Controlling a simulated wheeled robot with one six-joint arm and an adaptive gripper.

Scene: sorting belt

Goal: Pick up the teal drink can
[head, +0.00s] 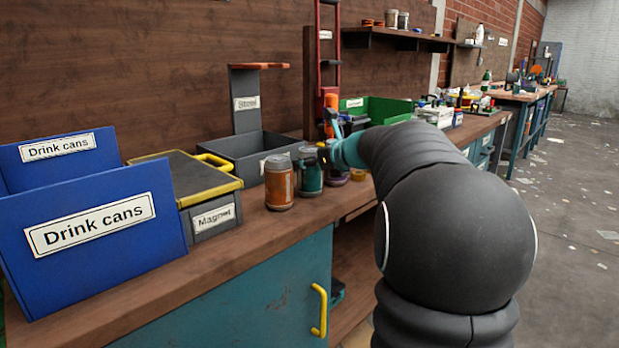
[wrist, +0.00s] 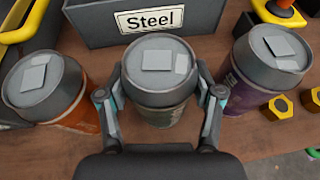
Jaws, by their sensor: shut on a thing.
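The teal drink can (head: 309,177) stands upright on the wooden bench, with a grey lid. In the wrist view the can (wrist: 161,72) sits in the middle, between my two fingers. My gripper (wrist: 161,104) is shut on it, one finger on each side below the lid. In the head view my arm reaches in from the right and my gripper is mostly hidden behind it. The can's base appears to be at bench level.
An orange can (head: 279,183) stands close on the left and a purple can (wrist: 255,75) on the right. A grey Steel bin (head: 250,150) is behind. Yellow nuts (wrist: 277,108) lie at right. The blue Drink cans bin (head: 110,255) and the Magnet box (head: 213,217) stand farther left.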

